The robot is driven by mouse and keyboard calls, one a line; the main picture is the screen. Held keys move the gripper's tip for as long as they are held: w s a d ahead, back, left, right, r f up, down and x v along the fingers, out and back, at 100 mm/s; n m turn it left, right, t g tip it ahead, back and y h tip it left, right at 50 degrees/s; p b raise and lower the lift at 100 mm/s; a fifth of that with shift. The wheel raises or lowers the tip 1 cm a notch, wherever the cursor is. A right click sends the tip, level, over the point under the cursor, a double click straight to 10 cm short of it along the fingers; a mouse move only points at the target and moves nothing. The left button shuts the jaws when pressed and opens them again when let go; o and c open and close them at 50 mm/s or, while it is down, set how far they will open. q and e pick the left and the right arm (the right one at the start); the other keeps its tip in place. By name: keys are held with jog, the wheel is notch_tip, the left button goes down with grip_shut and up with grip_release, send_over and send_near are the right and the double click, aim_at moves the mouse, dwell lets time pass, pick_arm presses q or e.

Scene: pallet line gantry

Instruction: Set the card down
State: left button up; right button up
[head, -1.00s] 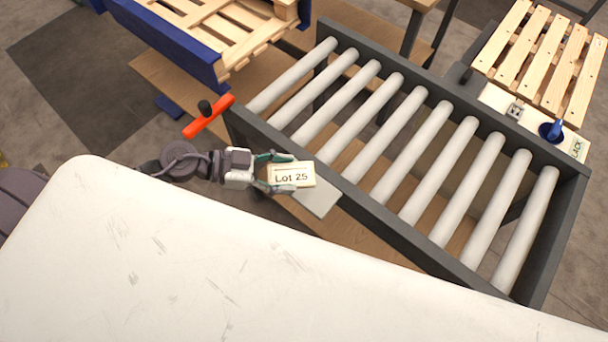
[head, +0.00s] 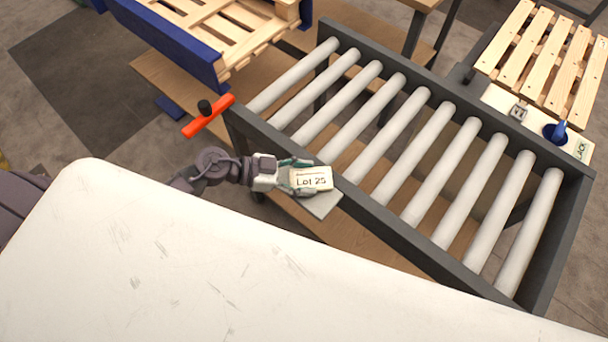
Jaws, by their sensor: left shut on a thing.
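A cream card (head: 311,179) marked "Lot 25" shows in the head view, left of the middle, with its printed face up. My left gripper (head: 298,178) is shut on the card, its fingers along the card's left side. The card is over a small grey plate (head: 322,206) at the near side of the roller conveyor. Whether the card touches the plate or hangs above it, I cannot tell. My right gripper is not in view.
The roller conveyor (head: 375,200) has a dark frame and bare rollers. A red handle (head: 208,116) stands at its left end. A white scratched surface (head: 200,260) fills the foreground. Wooden pallets (head: 540,60) lie at top right and top left (head: 220,30).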

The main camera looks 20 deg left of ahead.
pick_arm(q)
jog(key=o, duration=1.2)
jog(key=shift+f, duration=0.1)
jog(key=shift+c, duration=0.2)
jog(key=shift+r, duration=0.2)
jog(key=v, duration=1.2)
